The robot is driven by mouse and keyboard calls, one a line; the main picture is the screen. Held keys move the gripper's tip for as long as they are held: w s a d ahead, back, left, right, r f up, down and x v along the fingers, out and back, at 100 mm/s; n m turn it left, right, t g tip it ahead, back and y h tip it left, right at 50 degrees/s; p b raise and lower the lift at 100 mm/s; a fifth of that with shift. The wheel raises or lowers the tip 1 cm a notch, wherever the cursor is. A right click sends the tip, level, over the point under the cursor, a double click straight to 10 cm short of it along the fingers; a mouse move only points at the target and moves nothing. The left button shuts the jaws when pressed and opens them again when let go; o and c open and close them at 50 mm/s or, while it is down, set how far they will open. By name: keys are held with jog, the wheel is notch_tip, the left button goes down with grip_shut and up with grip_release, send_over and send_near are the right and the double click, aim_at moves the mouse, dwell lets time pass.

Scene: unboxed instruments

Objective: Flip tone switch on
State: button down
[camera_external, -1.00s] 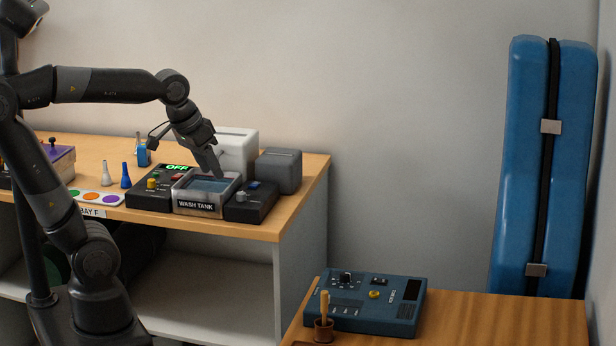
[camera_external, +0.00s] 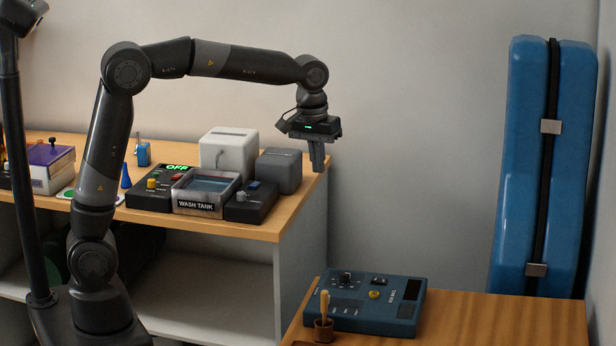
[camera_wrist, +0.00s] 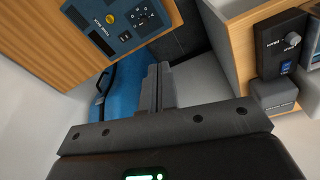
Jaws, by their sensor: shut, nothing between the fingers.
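The blue control box (camera_external: 350,318) lies on the wooden table at the lower right. Its top has a black knob (camera_external: 346,278), a small black switch (camera_external: 379,282), a yellow button (camera_external: 375,294) and a dark panel. The switch's position is too small to tell. The box also shows at the top of the wrist view (camera_wrist: 104,14), turned on its side, with its lettering hard to read. My gripper (camera_external: 318,168) is shut and empty, pointing down. It is well above the box and to its left, near the bench's right end. Its fingers show in the wrist view (camera_wrist: 157,72).
A brown cup (camera_external: 323,331) with a wooden stick stands at the box's front left. The bench holds a wash tank (camera_external: 198,208), a black switch unit (camera_external: 245,208), a grey block (camera_external: 282,172) and a white block (camera_external: 232,150). A tall blue case (camera_external: 520,170) stands behind the table.

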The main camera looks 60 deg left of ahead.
jog(key=w+d+f+n+g, duration=0.1)
jog(key=w+d+f+n, duration=0.1)
jog(key=w+d+f, duration=0.4)
jog(key=n+g+y, duration=0.1)
send_over(374, 279)
jog(key=w+d, duration=0.1)
jog(key=d, duration=0.1)
notch_tip(374, 279, down, 6)
jog(key=shift+w+a+f, duration=0.15)
jog(key=shift+w+f, duration=0.05)
jog(key=shift+f, duration=0.1)
jog(key=f, duration=0.9)
jog(key=s+a+f, duration=0.1)
jog(key=f, duration=0.3)
jog(key=shift+s+a+f, duration=0.1)
jog(key=shift+f, duration=0.25)
jog(key=shift+s+a+f, duration=0.1)
jog(key=shift+f, duration=0.1)
